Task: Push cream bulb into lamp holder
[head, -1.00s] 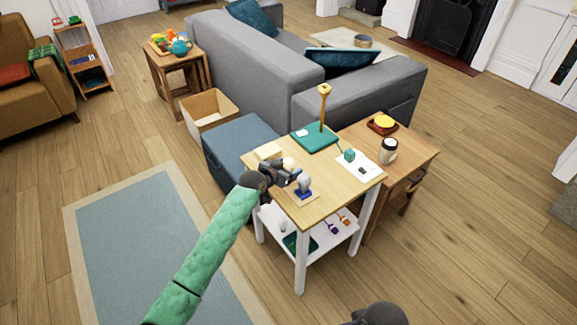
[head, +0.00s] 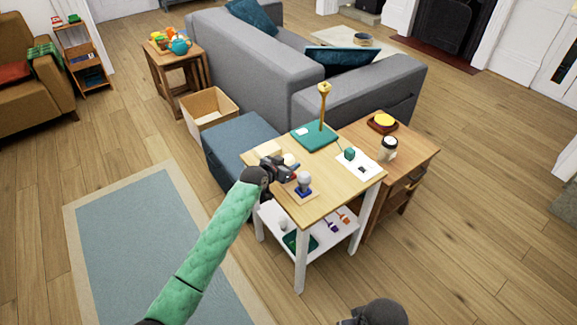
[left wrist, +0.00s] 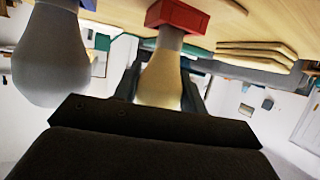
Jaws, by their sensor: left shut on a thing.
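The cream bulb (left wrist: 162,82) is between the fingers of my left gripper (head: 290,168), which is shut on it. In the left wrist view its neck meets or nearly meets a red block (left wrist: 178,15) at the tabletop; I cannot tell whether they touch. In the head view its pale top (head: 289,159) shows just behind the fingers. The lamp holder (head: 324,88) tops a brass stem on a green base (head: 315,138), farther back on the table, and it is empty.
A grey bulb (head: 304,180) stands on a blue base close beside my left gripper; it is large in the left wrist view (left wrist: 50,55). The table's front right is clear.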

